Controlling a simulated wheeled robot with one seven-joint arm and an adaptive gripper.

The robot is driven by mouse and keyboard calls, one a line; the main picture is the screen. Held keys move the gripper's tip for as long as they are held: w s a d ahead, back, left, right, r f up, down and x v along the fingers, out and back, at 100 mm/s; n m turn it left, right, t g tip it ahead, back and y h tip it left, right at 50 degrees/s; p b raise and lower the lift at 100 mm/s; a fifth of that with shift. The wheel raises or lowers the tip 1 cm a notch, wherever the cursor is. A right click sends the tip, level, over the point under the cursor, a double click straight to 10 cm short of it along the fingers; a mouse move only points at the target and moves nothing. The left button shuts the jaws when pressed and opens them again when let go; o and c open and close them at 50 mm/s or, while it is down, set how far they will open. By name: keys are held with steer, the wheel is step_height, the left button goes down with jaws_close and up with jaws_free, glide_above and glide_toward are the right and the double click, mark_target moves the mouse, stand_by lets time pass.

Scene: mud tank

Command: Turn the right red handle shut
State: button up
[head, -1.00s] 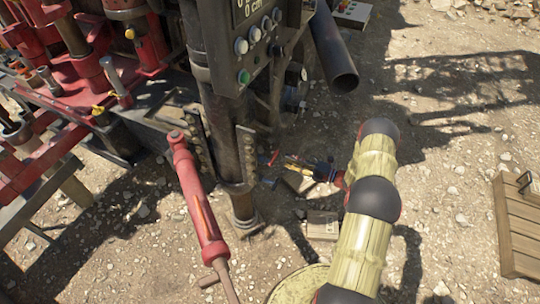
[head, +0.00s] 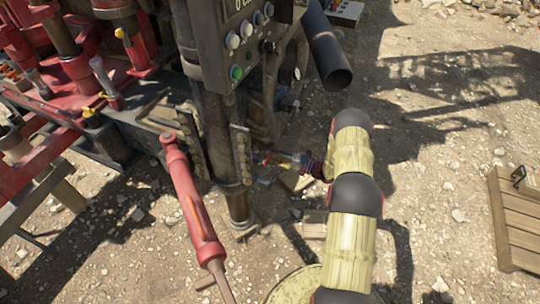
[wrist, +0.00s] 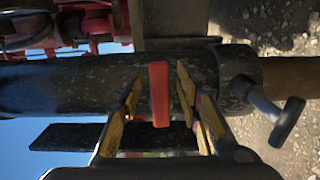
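The red handle (wrist: 159,94) is a short red bar in front of a dark pipe (wrist: 60,82) in the wrist view. It lies across the pipe's length. My gripper (wrist: 159,98) is open, with one yellow-padded finger on each side of the handle. A small gap shows between each finger and the bar, so it does not appear gripped. In the head view my gripper (head: 262,158) reaches left to the low area beside the rig's upright column (head: 222,135).
A grey T-shaped lever (wrist: 285,122) sticks out right of my fingers. A control box (head: 240,45) hangs above, and an open pipe (head: 328,55) slants over my arm. A red cylinder (head: 195,205) stands left. A wooden pallet (head: 518,225) lies right; gravel ground between is clear.

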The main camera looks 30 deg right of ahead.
steer(key=shift+c, duration=0.6)
steer(key=c, duration=0.7)
jaws_close()
